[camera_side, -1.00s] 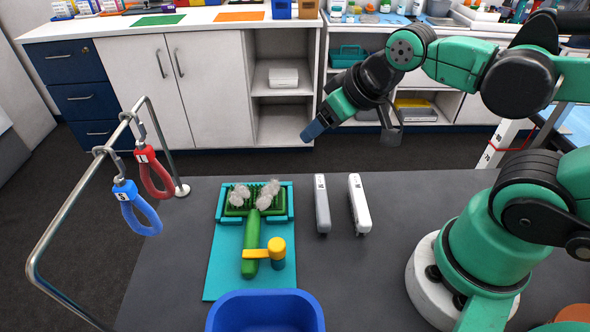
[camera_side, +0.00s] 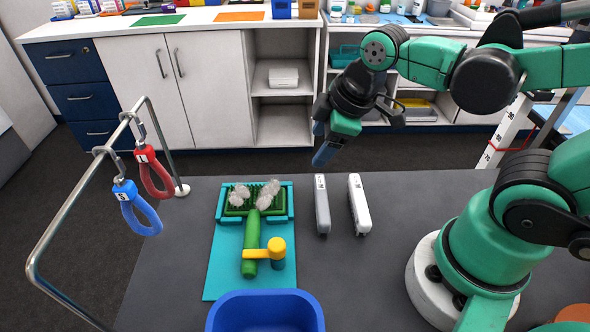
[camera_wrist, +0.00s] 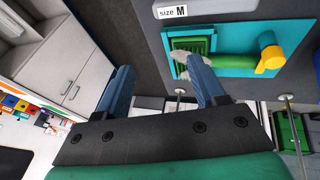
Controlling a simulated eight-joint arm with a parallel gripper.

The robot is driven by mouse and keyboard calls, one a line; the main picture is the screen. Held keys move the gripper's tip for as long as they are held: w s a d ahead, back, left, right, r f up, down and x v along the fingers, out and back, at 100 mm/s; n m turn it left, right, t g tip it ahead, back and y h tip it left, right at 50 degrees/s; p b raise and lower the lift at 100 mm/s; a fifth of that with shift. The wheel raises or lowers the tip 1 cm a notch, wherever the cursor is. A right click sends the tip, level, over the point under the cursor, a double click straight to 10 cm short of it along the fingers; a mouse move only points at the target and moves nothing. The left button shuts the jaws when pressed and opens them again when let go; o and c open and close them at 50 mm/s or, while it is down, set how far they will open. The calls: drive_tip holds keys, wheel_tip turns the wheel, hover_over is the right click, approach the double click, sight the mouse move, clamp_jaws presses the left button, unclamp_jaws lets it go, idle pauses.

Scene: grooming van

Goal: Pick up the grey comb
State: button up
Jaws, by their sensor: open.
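The grey comb (camera_side: 322,206) lies on the dark table in the side view, just left of a similar white comb (camera_side: 360,204). The two are apart and roughly parallel. My gripper (camera_side: 324,156) is open and empty, in the air near the table's far edge, beyond the grey comb's far end and pointing down. In the wrist view my gripper (camera_wrist: 160,78) shows two blue fingers spread apart with nothing between them. A white "size M" label (camera_wrist: 172,10) shows at the top there; I cannot tell what it is fixed to.
Left of the combs, a teal mat (camera_side: 222,262) bears a green brush (camera_side: 251,240) with fluff and a yellow-knobbed part. A blue bin (camera_side: 264,312) stands at the front. Red (camera_side: 155,176) and blue (camera_side: 138,208) loops hang from a metal rail (camera_side: 60,235) at the left.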

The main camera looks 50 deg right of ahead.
sight(322, 197)
drive_tip(key=f+n+g, duration=0.1)
drive_tip(key=n, duration=0.3)
drive_tip(key=s+a+f+n+g, duration=0.1)
drive_tip(key=n, duration=0.4)
drive_tip(key=f+n+g, duration=0.1)
drive_tip(key=n, duration=0.3)
drive_tip(key=shift+s+a+f+n+g, duration=0.15)
drive_tip(key=shift+a+f+n+g, duration=0.05)
drive_tip(key=shift+f+n+g, duration=0.1)
drive_tip(key=n, duration=0.3)
drive_tip(key=f+n+g, duration=0.1)
drive_tip(key=shift+s+a, duration=0.15)
drive_tip(key=shift+s, duration=0.2)
drive_tip(key=shift+f+n, duration=0.4)
drive_tip(key=shift+f, duration=2.4)
clamp_jaws()
